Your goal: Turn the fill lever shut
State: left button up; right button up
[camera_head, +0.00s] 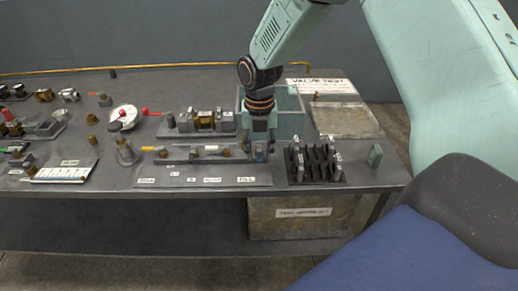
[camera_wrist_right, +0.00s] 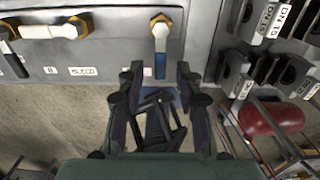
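The fill lever (camera_wrist_right: 160,45) shows in the right wrist view as a pale handle with a blue end, hanging from a brass nut and pointing down in the picture. In the head view, its area on the valve board (camera_head: 205,181) is mostly hidden behind my right gripper (camera_head: 260,151), above the label reading FILL (camera_head: 246,180). In the wrist view, my right gripper (camera_wrist_right: 159,72) is open, with one finger on each side of the lever's blue end. Gaps show between the lever and both fingers. My left gripper is not in view.
A dark rack of tagged grey parts (camera_head: 314,163) stands close to the right. A green-grey tank (camera_head: 290,123) is behind the gripper. A red rounded object (camera_wrist_right: 272,117) shows lower right.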

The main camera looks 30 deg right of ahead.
jog(key=shift+w+d+f, duration=0.15)
jog(key=shift+w+d, duration=0.05)
jog(key=c, duration=0.4)
jog(key=shift+s+a, duration=0.1)
grip_shut()
